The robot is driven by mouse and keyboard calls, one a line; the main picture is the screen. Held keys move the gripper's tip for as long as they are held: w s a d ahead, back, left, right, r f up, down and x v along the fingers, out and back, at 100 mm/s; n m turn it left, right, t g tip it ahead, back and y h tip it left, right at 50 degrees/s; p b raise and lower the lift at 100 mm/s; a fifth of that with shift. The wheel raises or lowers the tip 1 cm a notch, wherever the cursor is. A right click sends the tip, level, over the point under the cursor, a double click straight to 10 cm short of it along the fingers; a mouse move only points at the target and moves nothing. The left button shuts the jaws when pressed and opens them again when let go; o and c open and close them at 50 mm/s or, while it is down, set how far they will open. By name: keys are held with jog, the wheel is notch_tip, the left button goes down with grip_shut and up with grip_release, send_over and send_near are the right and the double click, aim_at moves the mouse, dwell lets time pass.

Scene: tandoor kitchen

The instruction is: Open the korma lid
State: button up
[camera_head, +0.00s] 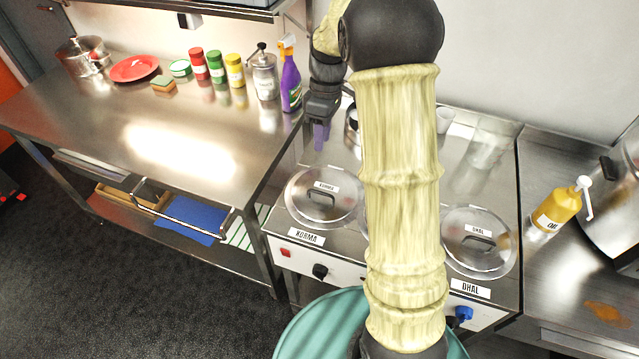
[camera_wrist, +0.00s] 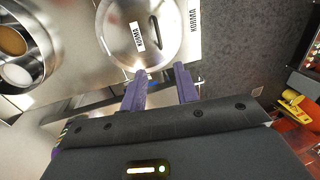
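The korma lid (camera_head: 325,196) is a round, clear-looking lid with a dark handle and a KORMA label. It sits on the left well of the steel warmer, behind the KORMA plate (camera_head: 306,237). In the wrist view the lid (camera_wrist: 120,45) lies beyond the fingers, with its dark handle (camera_wrist: 155,32) upper right of its label. My gripper (camera_head: 320,137) is above the counter, behind the lid in the head view and apart from the handle. In the wrist view its two purple fingers (camera_wrist: 160,84) are spread with nothing between them.
The dhal lid (camera_head: 477,241) covers the right well; my arm hides the middle of the warmer. A yellow oil bottle (camera_head: 557,207) stands right. The left steel table's front is clear.

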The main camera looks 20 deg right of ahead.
aim_at(319, 192)
jog(key=f, duration=0.5)
jog(key=s+a+f+p, duration=0.1)
jog(key=f, duration=0.4)
jog(key=s+f+p, duration=0.1)
jog(key=f, duration=0.4)
jog(key=shift+s+a, duration=0.2)
jog(key=shift+s, duration=0.05)
jog(key=shift+c, duration=0.2)
grip_shut()
